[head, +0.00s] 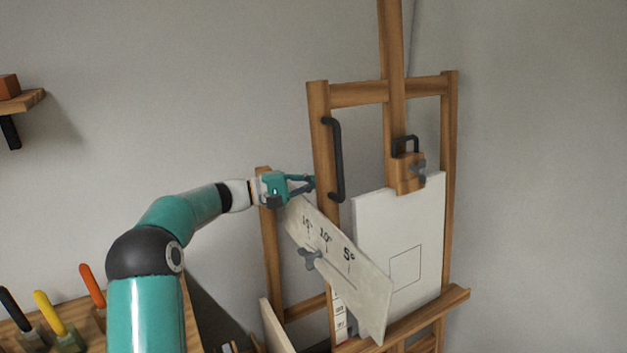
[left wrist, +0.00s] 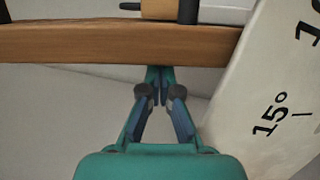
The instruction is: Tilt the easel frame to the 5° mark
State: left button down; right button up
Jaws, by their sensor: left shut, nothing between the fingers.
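The wooden easel frame (head: 319,130) stands against the wall, with a black handle (head: 337,160) on its left upright. A pale angle plate (head: 365,290) marked 15°, 10° and 5° slants down from the left, with a grey wing knob (head: 309,258) on it below the 10° mark. My left gripper (head: 311,183) is at the frame's left upright, left of the handle. In the left wrist view its fingers (left wrist: 160,75) are shut and empty, close to the wooden upright (left wrist: 100,45); contact cannot be told. The 15° mark (left wrist: 270,115) shows there at right. My right gripper is out of view.
A white canvas (head: 400,250) with a drawn square rests on the easel ledge (head: 455,298), under a wooden clamp (head: 409,173). Tools with coloured handles (head: 93,285) stand at lower left. A small shelf (head: 20,101) is on the left wall.

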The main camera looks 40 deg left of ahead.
pick_arm(q)
jog(key=shift+d, duration=0.2)
jog(key=s+d+r+m+b, duration=0.1)
jog(key=s+d+r+b, duration=0.1)
jog(key=d+b, duration=0.6)
jog(key=s+d, duration=0.1)
jog(key=d, duration=0.1)
jog(key=shift+s+d, duration=0.4)
jog(key=shift+a, duration=0.15)
